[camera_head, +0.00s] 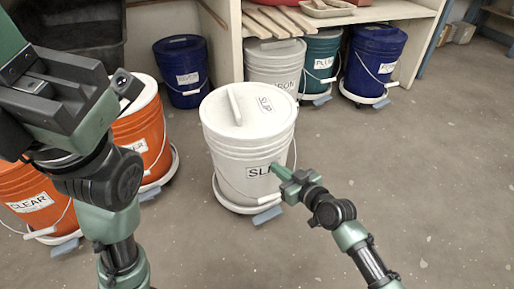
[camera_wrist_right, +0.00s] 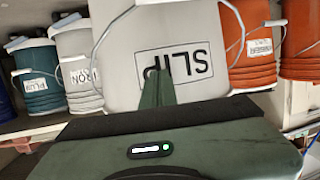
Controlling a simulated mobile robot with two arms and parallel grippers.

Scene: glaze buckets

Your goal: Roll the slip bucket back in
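The white slip bucket (camera_head: 245,145) stands upright on a round white dolly (camera_head: 229,202) on the open floor, in front of the shelving. Its lid and front are marked SLIP. My right gripper (camera_head: 278,171) is at the bucket's lower right front, by the label, with its fingers together. In the right wrist view the fingers (camera_wrist_right: 157,88) overlap the lower edge of the SLIP label (camera_wrist_right: 180,66); I cannot tell whether they touch the wall. My left gripper (camera_head: 14,45) is partly in view at the upper left, with its fingertips out of the picture.
A white IRON bucket (camera_head: 274,64), a teal bucket (camera_head: 321,58) and a blue bucket (camera_head: 374,62) stand under the shelf behind. Another blue bucket (camera_head: 183,72) stands left of the shelf's upright (camera_head: 222,40). Orange buckets (camera_head: 142,130) stand close on the left. The floor on the right is clear.

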